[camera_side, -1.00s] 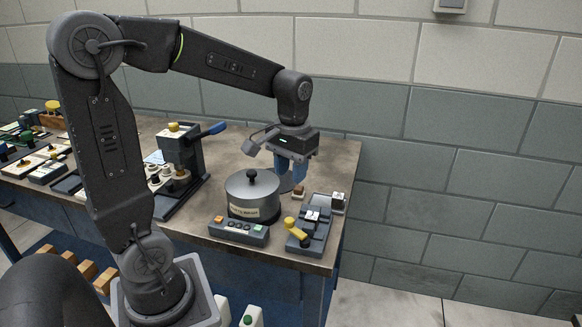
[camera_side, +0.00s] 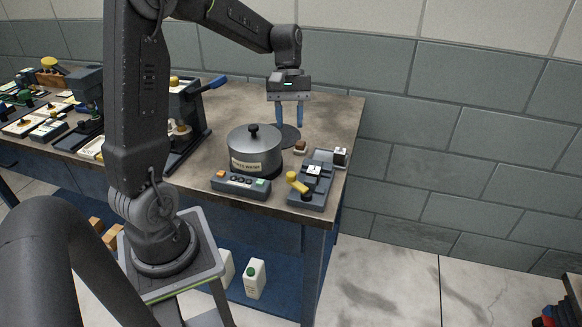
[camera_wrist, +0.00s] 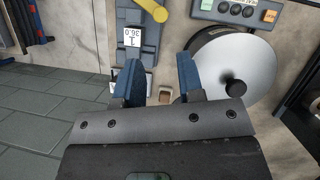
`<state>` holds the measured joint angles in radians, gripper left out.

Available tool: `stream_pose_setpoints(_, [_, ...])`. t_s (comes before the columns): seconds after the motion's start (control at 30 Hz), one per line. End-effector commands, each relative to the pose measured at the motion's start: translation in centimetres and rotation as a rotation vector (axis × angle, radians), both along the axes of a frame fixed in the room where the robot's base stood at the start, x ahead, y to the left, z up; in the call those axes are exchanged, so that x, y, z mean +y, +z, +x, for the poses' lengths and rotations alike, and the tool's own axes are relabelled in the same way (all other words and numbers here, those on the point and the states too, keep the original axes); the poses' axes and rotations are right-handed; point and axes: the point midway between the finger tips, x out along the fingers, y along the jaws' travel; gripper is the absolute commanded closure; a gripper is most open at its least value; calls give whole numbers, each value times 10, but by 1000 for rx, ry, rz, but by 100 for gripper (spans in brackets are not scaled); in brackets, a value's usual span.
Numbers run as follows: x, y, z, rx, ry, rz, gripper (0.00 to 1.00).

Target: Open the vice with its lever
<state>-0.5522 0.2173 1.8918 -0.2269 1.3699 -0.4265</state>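The vice (camera_side: 310,190) is a dark grey block at the front right of the table, with a yellow lever (camera_side: 297,183) at its near left end. A small piece with a white face (camera_side: 314,170) sits at its middle. My gripper (camera_side: 289,124) points down behind the vice and pot, apart from both. In the wrist view its blue fingers (camera_wrist: 160,80) stand apart with nothing between them.
A lidded grey pot (camera_side: 254,153) stands left of the vice, with a button box (camera_side: 240,185) before it. A small brown block (camera_side: 300,148) and a grey block (camera_side: 341,155) lie behind the vice. A lever press (camera_side: 190,110) stands further left. The table's right edge is close.

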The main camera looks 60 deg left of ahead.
Motion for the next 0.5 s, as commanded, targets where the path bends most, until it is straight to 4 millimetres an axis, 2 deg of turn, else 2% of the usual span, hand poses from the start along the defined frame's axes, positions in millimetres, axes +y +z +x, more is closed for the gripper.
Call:
stream_pose_setpoints(0.3, [-24,-60,-11,3,-4,-2,65])
stream_pose_setpoints(0.5, [-36,-92,-16,1,-4,-1,65])
